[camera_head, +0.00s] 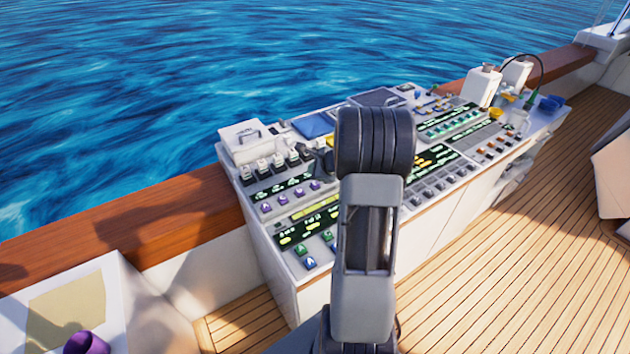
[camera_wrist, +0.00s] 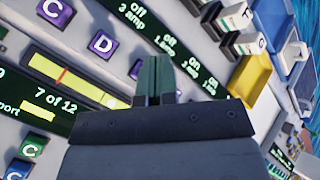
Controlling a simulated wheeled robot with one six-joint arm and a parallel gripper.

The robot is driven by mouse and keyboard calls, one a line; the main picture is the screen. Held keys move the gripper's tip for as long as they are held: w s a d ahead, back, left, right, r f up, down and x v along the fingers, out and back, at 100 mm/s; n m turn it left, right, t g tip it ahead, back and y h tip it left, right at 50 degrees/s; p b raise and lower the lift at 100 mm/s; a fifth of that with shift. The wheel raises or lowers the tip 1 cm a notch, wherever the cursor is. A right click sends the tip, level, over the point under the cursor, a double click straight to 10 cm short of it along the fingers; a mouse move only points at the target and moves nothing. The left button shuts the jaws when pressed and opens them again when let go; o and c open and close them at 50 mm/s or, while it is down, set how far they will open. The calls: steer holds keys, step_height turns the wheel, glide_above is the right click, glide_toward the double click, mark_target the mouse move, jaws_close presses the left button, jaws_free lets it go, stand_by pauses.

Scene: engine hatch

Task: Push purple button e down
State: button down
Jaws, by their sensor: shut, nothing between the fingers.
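The wrist view shows purple buttons lettered C (camera_wrist: 57,11) and D (camera_wrist: 102,44) in a slanting row on the grey panel. Purple button E cannot be made out; the spot further along the row past D is covered by my gripper (camera_wrist: 157,68). My gripper's fingers are together and empty, over the panel beside the dark label strip. In the head view the purple row (camera_head: 282,199) is on the near left part of the console, and my arm hides its right end. Whether the fingertips touch the panel cannot be told.
The console (camera_head: 455,188) also carries green and blue buttons (camera_head: 305,250), dark label strips and several switches (camera_head: 277,160). A yellow tray (camera_wrist: 250,75) is near the fingers. White containers (camera_head: 482,87) stand at the far end. Wooden deck lies to the right.

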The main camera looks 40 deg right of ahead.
steer(key=shift+r+p, duration=0.7)
steer(key=shift+r, duration=0.55)
step_height(320, 180, up, 7)
steer(key=p, duration=0.6)
glide_above(314, 184)
steer(key=shift+s+b, duration=0.15)
steer(key=shift+b, duration=0.25)
